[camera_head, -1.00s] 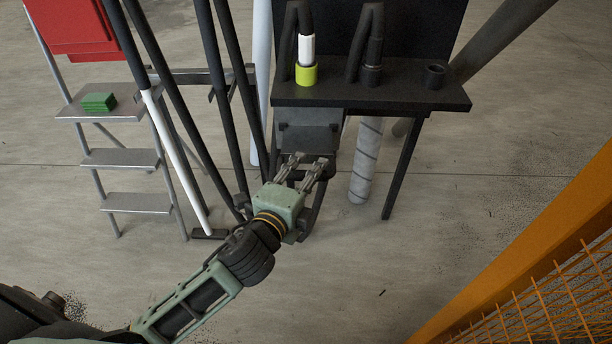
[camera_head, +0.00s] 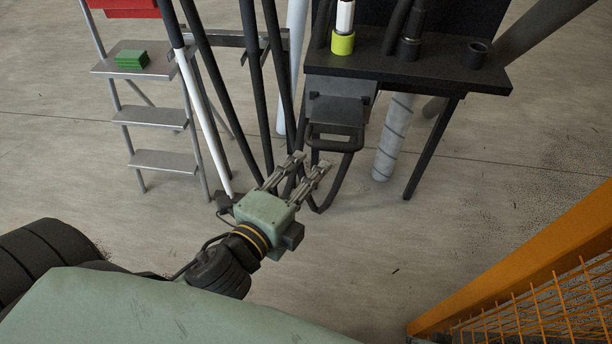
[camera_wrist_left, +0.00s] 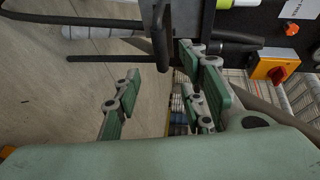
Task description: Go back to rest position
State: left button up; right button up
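My left gripper (camera_head: 307,171) is in the middle of the head view, with its fingers spread apart and nothing between them. The fingers also show spread and empty in the left wrist view (camera_wrist_left: 165,95). In the head view they are just in front of and below a grey box with a black loop handle (camera_head: 335,134), under the black shelf. I cannot tell whether they touch the handle; a gap seems to show. My right gripper is in neither view.
A black shelf (camera_head: 440,76) holds a tube with a yellow-green base (camera_head: 343,43). Dark poles stand left of it. A grey step ladder (camera_head: 160,117) bears a green block (camera_head: 132,59). An orange mesh fence (camera_head: 540,275) is at the lower right. Open floor lies between.

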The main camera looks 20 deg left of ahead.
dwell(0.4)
